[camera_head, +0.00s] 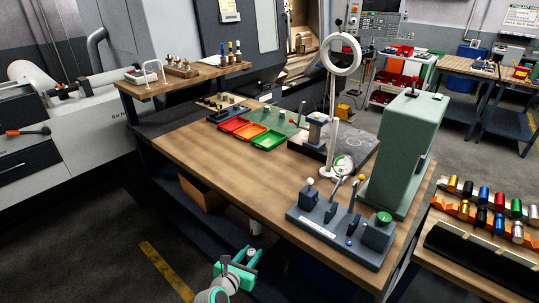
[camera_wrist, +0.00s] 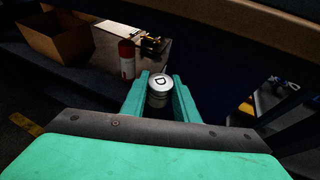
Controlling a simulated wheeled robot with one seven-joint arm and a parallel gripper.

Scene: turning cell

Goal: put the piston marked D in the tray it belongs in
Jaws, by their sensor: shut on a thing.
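The piston marked D (camera_wrist: 160,84) is a silver cylinder with a dark D on its top face. My gripper (camera_wrist: 159,100) is shut on it, one green finger on each side, in the wrist view. In the head view my gripper (camera_head: 240,268) is low, in front of the wooden bench and below its top. Any marks on the trays are too small to read.
The wooden bench top (camera_head: 215,160) is clear in front of the trays. A ring lamp on a post (camera_head: 333,110), a tall green press (camera_head: 400,150) and a grey lever block (camera_head: 340,235) stand to the right.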

